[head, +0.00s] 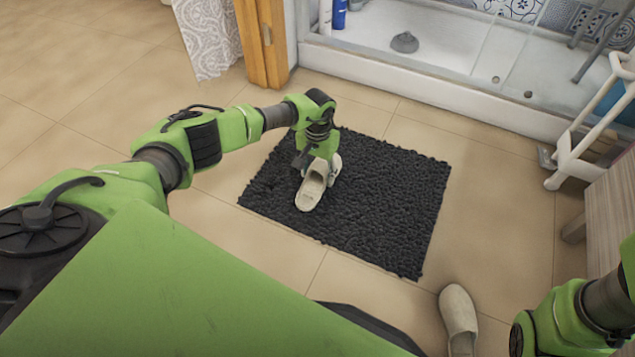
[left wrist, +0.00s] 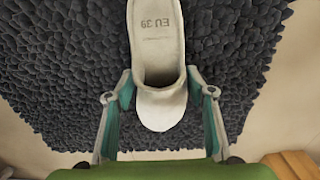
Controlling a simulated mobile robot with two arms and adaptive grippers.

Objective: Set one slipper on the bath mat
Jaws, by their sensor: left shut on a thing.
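A beige slipper (head: 309,192) is over the left-middle part of the dark, shaggy bath mat (head: 390,205). My left gripper (head: 318,166) reaches down over the mat and is shut on this slipper. In the left wrist view the slipper (left wrist: 158,55), marked EU 39 inside, sits between the two fingers (left wrist: 160,98), with mat (left wrist: 60,70) behind it. I cannot tell whether its sole touches the mat. A second beige slipper (head: 458,312) lies on the tiles off the mat's near right corner. My right gripper is out of view; only its arm shows at lower right.
A shower tray (head: 440,85) with a raised rim runs along the back. A wooden post (head: 262,40) and a patterned curtain (head: 208,35) stand at the back left. A white frame (head: 580,140) and a wooden piece of furniture (head: 612,215) are on the right. Tiles around the mat are mostly clear.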

